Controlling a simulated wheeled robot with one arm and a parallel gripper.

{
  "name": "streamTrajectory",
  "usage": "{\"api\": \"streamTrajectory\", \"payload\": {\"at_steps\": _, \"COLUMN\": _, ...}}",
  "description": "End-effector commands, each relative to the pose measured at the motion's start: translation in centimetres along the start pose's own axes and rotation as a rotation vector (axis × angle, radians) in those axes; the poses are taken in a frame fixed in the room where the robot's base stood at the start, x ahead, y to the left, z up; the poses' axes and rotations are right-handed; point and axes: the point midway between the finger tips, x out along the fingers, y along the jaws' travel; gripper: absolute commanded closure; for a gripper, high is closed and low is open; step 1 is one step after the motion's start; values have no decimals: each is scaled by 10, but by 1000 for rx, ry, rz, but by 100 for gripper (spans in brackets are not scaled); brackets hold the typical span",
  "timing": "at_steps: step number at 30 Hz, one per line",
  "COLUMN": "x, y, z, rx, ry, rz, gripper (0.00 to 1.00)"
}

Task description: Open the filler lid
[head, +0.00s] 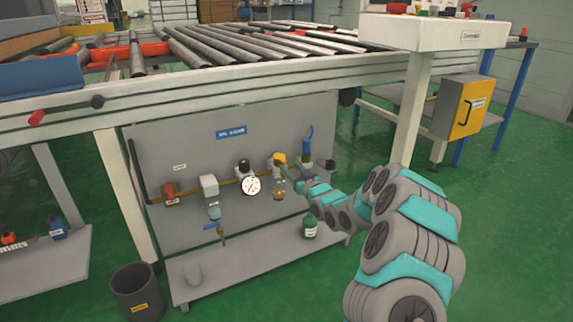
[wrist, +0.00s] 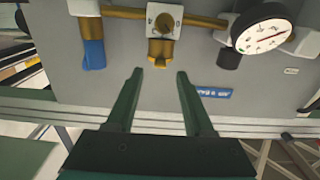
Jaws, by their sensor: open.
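The filler lid looks like a small orange-yellow cap (head: 279,158) on top of a brass unit on the grey panel, right of the round gauge. In the wrist view, which shows the panel upside down, the lid (wrist: 161,52) lies just beyond and between my fingertips. My gripper (wrist: 160,72) is open, its dark green fingers apart with nothing between them. A gap seems to remain between the fingertips and the lid. The lid's hinge is too small to make out.
The pressure gauge (head: 250,186) sits left of the lid, a blue-topped part (head: 306,150) to its right. A brass pipe joins them. The roller conveyor (head: 240,75) overhangs the panel. A dark bin (head: 137,292) is at left.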

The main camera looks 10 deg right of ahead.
Motion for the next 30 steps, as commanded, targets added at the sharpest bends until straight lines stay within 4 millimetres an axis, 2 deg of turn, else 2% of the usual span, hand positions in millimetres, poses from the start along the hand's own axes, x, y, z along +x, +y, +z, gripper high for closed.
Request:
{"api": "streamTrajectory", "payload": {"at_steps": 3, "x": 17, "y": -2, "z": 2, "rx": -1, "ry": -2, "rz": -2, "gripper": 48}}
{"api": "streamTrajectory", "payload": {"at_steps": 9, "x": 36, "y": -1, "z": 3, "rx": -1, "ry": -5, "rz": -1, "gripper": 48}}
{"api": "streamTrajectory", "payload": {"at_steps": 15, "x": 43, "y": -1, "z": 2, "rx": 1, "ry": -4, "rz": -1, "gripper": 48}}
{"api": "streamTrajectory", "payload": {"at_steps": 23, "x": 44, "y": -1, "z": 2, "rx": 1, "ry": -4, "rz": 0, "gripper": 48}}
{"api": "streamTrajectory", "payload": {"at_steps": 30, "x": 43, "y": 0, "z": 2, "rx": 1, "ry": -4, "rz": 0, "gripper": 74}}
